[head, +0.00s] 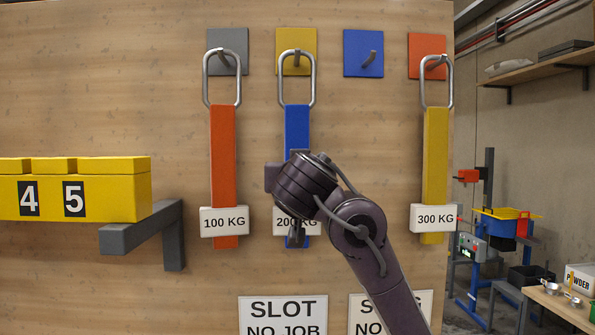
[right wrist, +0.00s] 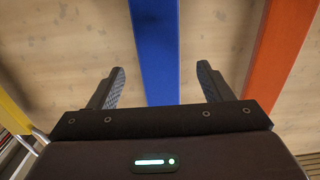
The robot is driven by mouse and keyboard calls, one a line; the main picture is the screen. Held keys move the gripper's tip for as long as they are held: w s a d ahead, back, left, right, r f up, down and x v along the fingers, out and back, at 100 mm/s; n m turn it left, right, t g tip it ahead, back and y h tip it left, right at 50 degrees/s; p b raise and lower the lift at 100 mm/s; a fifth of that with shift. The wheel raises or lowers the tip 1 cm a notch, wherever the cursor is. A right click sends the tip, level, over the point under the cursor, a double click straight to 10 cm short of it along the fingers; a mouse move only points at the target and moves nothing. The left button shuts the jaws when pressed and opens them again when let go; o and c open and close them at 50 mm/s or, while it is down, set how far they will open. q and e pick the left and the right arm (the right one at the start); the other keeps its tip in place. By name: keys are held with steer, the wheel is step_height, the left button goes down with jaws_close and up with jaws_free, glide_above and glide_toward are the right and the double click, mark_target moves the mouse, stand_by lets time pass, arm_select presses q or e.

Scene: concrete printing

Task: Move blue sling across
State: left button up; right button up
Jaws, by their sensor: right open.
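The blue sling (head: 297,125) hangs by its metal ring from the hook on the yellow plate (head: 295,51) and carries a 200 KG tag (head: 284,222). The blue plate (head: 363,53) to its right has a bare hook. My right gripper (head: 284,182) is in front of the blue sling's middle and partly hides the strap and tag. In the right wrist view my gripper (right wrist: 160,72) is open, with the blue strap (right wrist: 157,40) appearing between its fingers; contact cannot be told. My left gripper is not in view.
An orange sling (head: 223,155) hangs on the grey plate's (head: 228,51) hook, left of the blue one. A yellow sling (head: 435,160) hangs on the orange plate's (head: 427,56) hook, at right. A yellow block row (head: 110,192) on a grey bracket (head: 150,235) juts out at left.

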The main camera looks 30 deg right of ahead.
steer(key=p+x, duration=0.2)
steer(key=x, duration=0.3)
steer(key=shift+w+d, duration=0.2)
steer(key=shift+w, duration=0.05)
steer(key=shift+f, duration=0.1)
steer(key=shift+a, duration=0.1)
steer(key=c, duration=1.4)
steer(key=shift+r+p, duration=0.75)
steer(key=shift+r, duration=0.4)
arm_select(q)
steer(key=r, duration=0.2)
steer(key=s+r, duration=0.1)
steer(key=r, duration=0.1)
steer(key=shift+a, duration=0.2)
